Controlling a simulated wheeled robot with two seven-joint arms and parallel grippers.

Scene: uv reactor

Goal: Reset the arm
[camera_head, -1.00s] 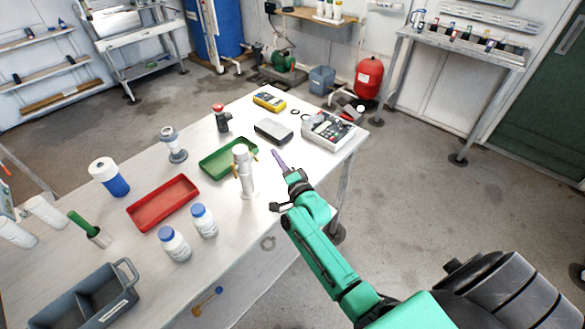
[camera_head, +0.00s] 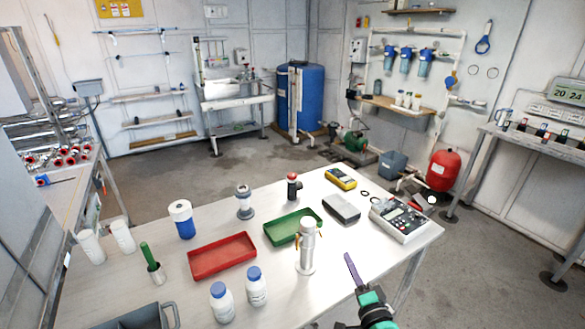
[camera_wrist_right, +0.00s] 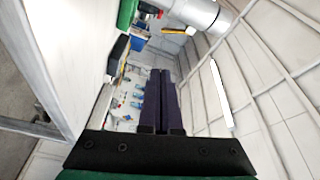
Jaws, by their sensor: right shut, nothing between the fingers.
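My right gripper (camera_head: 349,257) is at the lower right in the head view, near the front right edge of the table. Its slim dark purple fingers point up and away, pressed together and empty. In the wrist view the same fingers (camera_wrist_right: 162,74) lie side by side with nothing between them. Only the end of my right arm shows, at the bottom edge of the head view. The gripper appears just right of the silver cylinder (camera_head: 307,250) and is apart from it. My left gripper is not in view.
The white table (camera_head: 345,235) holds a red tray (camera_head: 222,257), a green tray (camera_head: 293,227), two blue-capped bottles (camera_head: 257,287), a grey case (camera_head: 342,209), a yellow meter (camera_head: 341,178) and a benchtop instrument (camera_head: 399,220). The floor right of the table is open.

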